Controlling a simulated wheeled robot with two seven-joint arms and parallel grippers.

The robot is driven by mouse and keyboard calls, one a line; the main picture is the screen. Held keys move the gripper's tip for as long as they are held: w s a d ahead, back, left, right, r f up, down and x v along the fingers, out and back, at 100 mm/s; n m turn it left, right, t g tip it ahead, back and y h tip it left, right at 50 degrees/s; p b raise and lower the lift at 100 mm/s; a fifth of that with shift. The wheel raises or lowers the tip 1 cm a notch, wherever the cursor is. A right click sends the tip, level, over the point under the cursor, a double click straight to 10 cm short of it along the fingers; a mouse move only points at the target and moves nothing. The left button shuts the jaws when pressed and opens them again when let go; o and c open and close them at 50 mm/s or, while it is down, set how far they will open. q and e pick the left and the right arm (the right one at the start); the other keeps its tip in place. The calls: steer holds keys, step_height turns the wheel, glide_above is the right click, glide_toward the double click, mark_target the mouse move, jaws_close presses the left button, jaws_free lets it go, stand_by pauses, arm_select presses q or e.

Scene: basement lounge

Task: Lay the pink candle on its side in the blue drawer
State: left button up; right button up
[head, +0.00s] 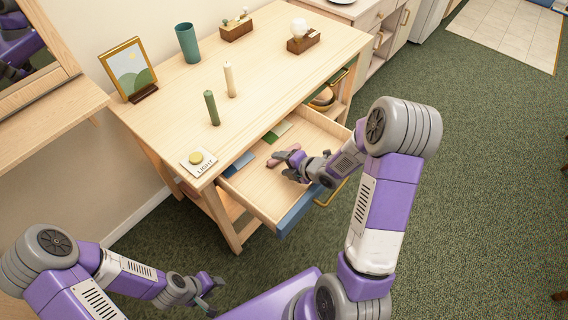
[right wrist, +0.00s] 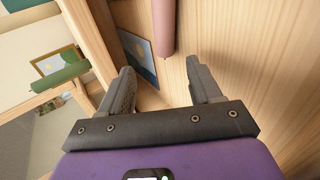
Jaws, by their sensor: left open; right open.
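The pink candle (head: 273,163) lies on its side on the wooden floor of the open blue drawer (head: 297,211). My right gripper (head: 285,166) is inside the drawer right beside the candle and partly hides it. In the right wrist view the pink candle (right wrist: 163,28) lies just beyond the open fingertips of my right gripper (right wrist: 160,66). The fingers look empty and apart from it. My left gripper (head: 213,286) is open and empty, low in front of the table, away from the drawer.
The drawer also holds a blue card (head: 240,163) and a green card (head: 278,131). On the tabletop stand a green candle (head: 212,108), a cream candle (head: 230,80), a teal cup (head: 187,43), a picture frame (head: 129,70) and a LIGHT button plate (head: 198,162).

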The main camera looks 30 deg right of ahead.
steer(key=p+v, duration=0.2)
steer(key=v, duration=0.5)
steer(key=shift+s+d+r, duration=0.15)
steer(key=shift+s+r, duration=0.05)
steer(key=shift+s, duration=0.1)
stand_by(0.5)
